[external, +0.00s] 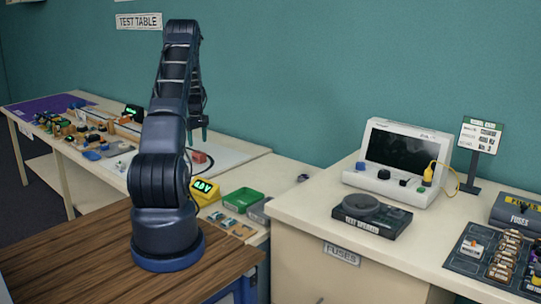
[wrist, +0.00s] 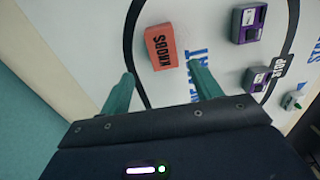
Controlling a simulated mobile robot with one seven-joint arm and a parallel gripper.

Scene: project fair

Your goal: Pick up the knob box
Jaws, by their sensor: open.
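The knob box is a small orange-red box (wrist: 162,49) with "KNOBS" in dark letters on its top. In the external view my gripper (external: 198,131) points down above the mat.
Two purple modules (wrist: 249,22) (wrist: 262,79) lie right of the box in the wrist view. The long table carries many small parts (external: 85,133), a yellow meter (external: 205,190) and a green tray (external: 242,199). The teal wall (external: 300,80) stands close behind.

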